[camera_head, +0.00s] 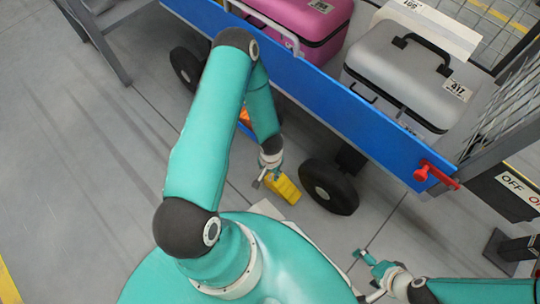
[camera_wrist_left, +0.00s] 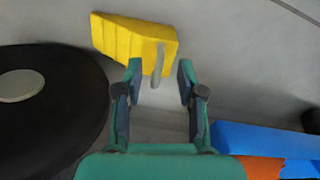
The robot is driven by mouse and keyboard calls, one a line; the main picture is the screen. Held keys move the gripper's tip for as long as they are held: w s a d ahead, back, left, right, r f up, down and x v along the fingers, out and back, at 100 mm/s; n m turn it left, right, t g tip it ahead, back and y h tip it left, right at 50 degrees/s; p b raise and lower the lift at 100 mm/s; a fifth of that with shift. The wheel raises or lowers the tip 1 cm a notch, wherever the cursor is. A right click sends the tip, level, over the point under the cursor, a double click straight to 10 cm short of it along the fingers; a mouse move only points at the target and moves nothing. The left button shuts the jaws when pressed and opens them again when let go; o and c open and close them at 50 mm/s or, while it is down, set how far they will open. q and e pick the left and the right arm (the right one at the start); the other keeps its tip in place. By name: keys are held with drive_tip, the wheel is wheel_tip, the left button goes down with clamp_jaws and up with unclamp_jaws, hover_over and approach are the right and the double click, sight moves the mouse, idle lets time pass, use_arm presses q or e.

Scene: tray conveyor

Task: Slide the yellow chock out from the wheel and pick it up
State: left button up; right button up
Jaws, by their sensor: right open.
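The yellow chock (camera_head: 285,190) lies on the floor just left of the black cart wheel (camera_head: 328,187) in the head view. In the left wrist view the chock (camera_wrist_left: 125,38) is beyond my fingertips, beside the wheel (camera_wrist_left: 45,105); I cannot tell if they touch. A grey handle (camera_wrist_left: 158,62) stands out from the chock. My left gripper (camera_wrist_left: 159,72) is open, with the handle between its fingertips and a gap on both sides. In the head view my left gripper (camera_head: 267,181) is at the chock's left end. My right gripper (camera_head: 361,276) is open and empty, low on the right.
The blue cart (camera_head: 320,100) above the wheel carries a pink case (camera_head: 292,18) and a grey case (camera_head: 395,80). A red lever (camera_head: 432,172) sits on its corner. An orange and blue object (camera_head: 245,118) is behind my left forearm. Floor (camera_head: 75,150) at left is clear.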

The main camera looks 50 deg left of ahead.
use_arm(q)
wheel_tip(320, 180, up, 6)
drive_tip(key=shift+r, duration=0.15)
idle(0.6)
